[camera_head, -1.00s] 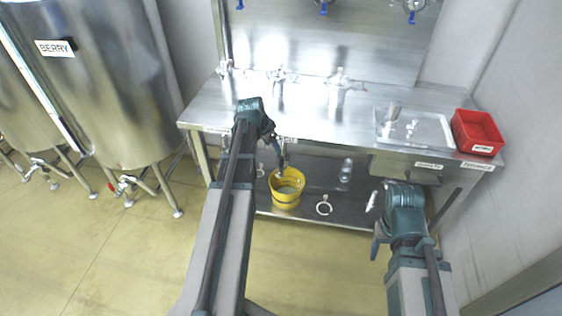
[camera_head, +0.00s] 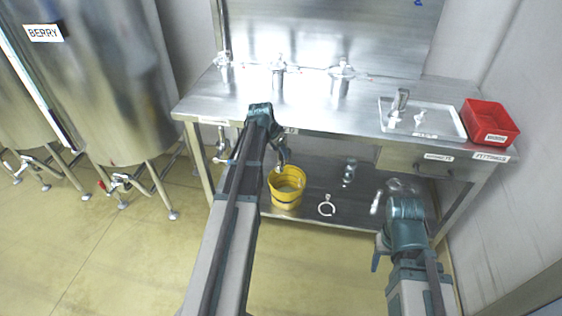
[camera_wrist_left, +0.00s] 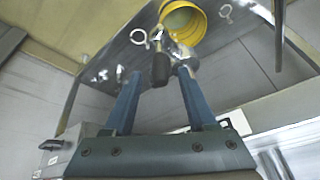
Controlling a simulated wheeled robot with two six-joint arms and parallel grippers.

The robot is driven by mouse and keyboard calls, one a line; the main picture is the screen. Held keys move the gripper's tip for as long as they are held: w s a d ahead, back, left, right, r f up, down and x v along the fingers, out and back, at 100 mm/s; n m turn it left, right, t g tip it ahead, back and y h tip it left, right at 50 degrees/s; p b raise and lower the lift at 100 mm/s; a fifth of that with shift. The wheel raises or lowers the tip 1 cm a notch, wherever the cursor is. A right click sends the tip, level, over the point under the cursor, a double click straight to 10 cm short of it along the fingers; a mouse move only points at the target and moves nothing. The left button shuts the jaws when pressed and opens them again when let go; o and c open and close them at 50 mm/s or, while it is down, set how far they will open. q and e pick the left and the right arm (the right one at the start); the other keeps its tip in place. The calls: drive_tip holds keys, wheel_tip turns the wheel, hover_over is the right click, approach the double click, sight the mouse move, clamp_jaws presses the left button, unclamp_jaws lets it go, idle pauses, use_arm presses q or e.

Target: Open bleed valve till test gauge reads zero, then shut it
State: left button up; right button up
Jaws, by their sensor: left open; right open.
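My left gripper (camera_head: 281,158) hangs at the bench's front edge, just above a yellow bucket (camera_head: 287,198). It is open. In the left wrist view, a small fitting with a black grip (camera_wrist_left: 160,68) and silver body (camera_wrist_left: 181,51) shows between and beyond the blue fingers (camera_wrist_left: 159,84); I cannot tell whether they touch it. The bucket also shows there (camera_wrist_left: 184,20). I cannot confirm that this fitting is the bleed valve. No gauge dial is readable. My right gripper (camera_head: 379,252) is open, low in front of the drawer, apart from the bench objects.
Several metal fittings (camera_head: 278,73) stand along the steel bench (camera_head: 240,101). A tray (camera_head: 446,125) with small parts and a red bin (camera_head: 489,121) are at right. A ring clamp (camera_head: 326,206) lies on the lower shelf. Tanks (camera_head: 105,80) stand left; the floor before them is clear.

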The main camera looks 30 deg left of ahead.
sight(281, 161)
use_arm(q)
drive_tip(key=shift+b+x, duration=0.95)
drive_tip(key=shift+x, duration=0.6)
use_arm(e)
wheel_tip(281, 161, down, 3)
drive_tip(key=shift+r, duration=0.1)
use_arm(q)
clamp_jaws()
